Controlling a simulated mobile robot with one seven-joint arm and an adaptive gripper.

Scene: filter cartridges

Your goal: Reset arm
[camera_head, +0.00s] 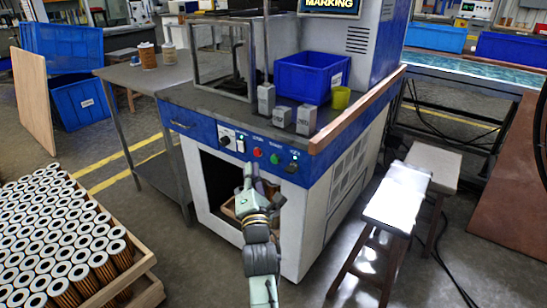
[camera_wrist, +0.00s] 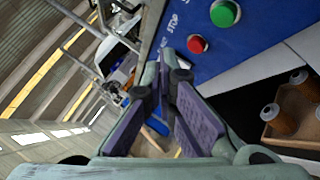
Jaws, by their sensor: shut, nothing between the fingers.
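My arm reaches up from the bottom of the head view, in front of the machine's blue control panel (camera_head: 250,148). My gripper (camera_head: 250,178) is at the panel's lower edge, before the dark opening in the cabinet. In the wrist view my gripper (camera_wrist: 163,78) shows two fingers with purple pads, shut and empty. The green button (camera_wrist: 224,13) and the red button (camera_wrist: 197,43) lie just beyond the fingertips. I cannot tell whether the fingertips touch the panel.
A tray of filter cartridges (camera_head: 60,240) stands at the lower left. A wooden box (camera_wrist: 292,130) with cartridges sits inside the cabinet. A blue bin (camera_head: 300,78) and grey blocks (camera_head: 306,120) stand on the machine top. A stool (camera_head: 395,198) stands at right. Floor shows between.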

